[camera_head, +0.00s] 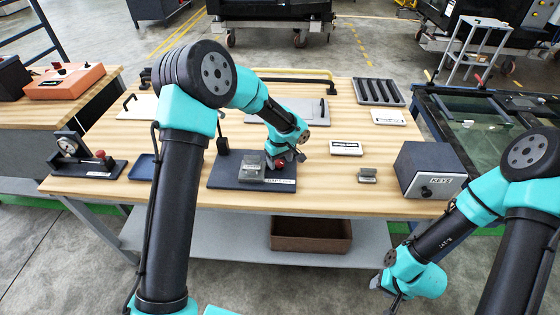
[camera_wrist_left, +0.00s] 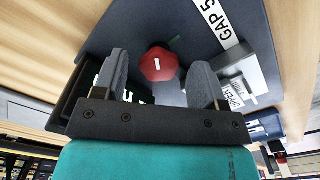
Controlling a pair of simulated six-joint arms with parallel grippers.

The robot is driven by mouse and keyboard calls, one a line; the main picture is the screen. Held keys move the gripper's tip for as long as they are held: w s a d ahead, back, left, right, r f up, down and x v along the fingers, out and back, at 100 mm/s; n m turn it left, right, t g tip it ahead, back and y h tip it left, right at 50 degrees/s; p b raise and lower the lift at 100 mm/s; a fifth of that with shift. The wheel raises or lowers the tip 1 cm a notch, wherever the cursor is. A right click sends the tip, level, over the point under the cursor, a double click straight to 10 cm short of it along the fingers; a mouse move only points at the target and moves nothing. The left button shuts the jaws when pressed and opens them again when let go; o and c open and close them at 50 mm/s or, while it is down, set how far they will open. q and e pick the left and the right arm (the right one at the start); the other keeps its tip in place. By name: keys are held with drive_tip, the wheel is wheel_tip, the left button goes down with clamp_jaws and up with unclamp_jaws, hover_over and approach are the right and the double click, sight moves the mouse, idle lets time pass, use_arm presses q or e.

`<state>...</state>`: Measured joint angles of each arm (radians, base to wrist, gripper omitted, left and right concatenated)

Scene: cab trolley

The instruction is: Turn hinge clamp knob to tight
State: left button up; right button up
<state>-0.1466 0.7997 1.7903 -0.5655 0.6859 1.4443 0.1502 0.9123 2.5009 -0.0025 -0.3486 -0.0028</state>
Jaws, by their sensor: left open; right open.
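The red clamp knob (camera_wrist_left: 160,65) with a white mark shows in the left wrist view, with a small green mark on the dark base beside it. My left gripper (camera_head: 288,160) is open over the dark base plate (camera_head: 222,172). In the left wrist view its two grey fingers stand on either side of the knob, with a visible gap on each side. In the head view the knob is mostly hidden by this gripper. My right gripper (camera_head: 384,288) is low at the right, in front of the table and away from the fixture.
A grey block (camera_head: 252,166) sits on the base plate beside the knob. A gauge stand (camera_head: 78,152) and blue tray (camera_head: 145,167) are to the left. A KEYS box (camera_head: 432,166) and small grey block (camera_head: 367,175) are to the right. The wooden tabletop (camera_head: 330,185) is clear in front.

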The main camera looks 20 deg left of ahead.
use_arm(q)
drive_tip(key=shift+f, duration=0.25)
drive_tip(key=c, duration=0.9)
drive_tip(key=shift+m, duration=0.5)
drive_tip(key=m, duration=0.9)
drive_tip(key=shift+a+m, duration=0.15)
drive_tip(key=shift+m, duration=0.25)
